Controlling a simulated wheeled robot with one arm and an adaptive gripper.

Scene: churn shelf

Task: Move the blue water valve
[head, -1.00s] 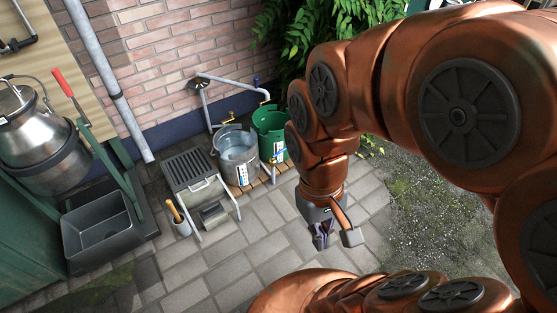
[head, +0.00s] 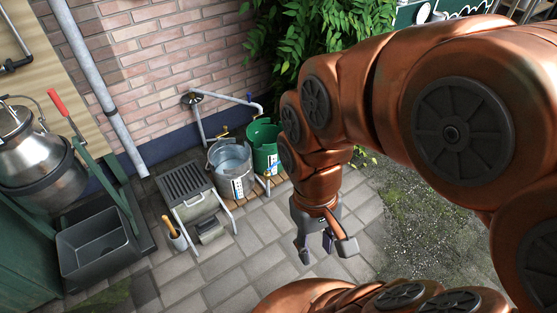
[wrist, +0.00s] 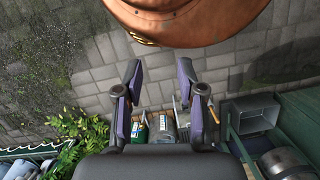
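A small dark blue valve handle (head: 250,97) sits on the grey water pipe (head: 225,96) along the brick wall, above the green bucket, in the head view. My gripper (head: 318,248) points down over the paving, right of and nearer than the buckets, well apart from the valves. Its fingers are spread and empty; the wrist view shows the open gap (wrist: 159,92). I cannot make out the pipe valve there.
A metal bucket (head: 231,160) and the green bucket stand on a wooden slat base. Left are a grey slatted stand (head: 186,182), a dark sink (head: 97,247) and a milk churn (head: 35,160). Leafy plants (head: 310,45) hang right of the pipe. Front paving is clear.

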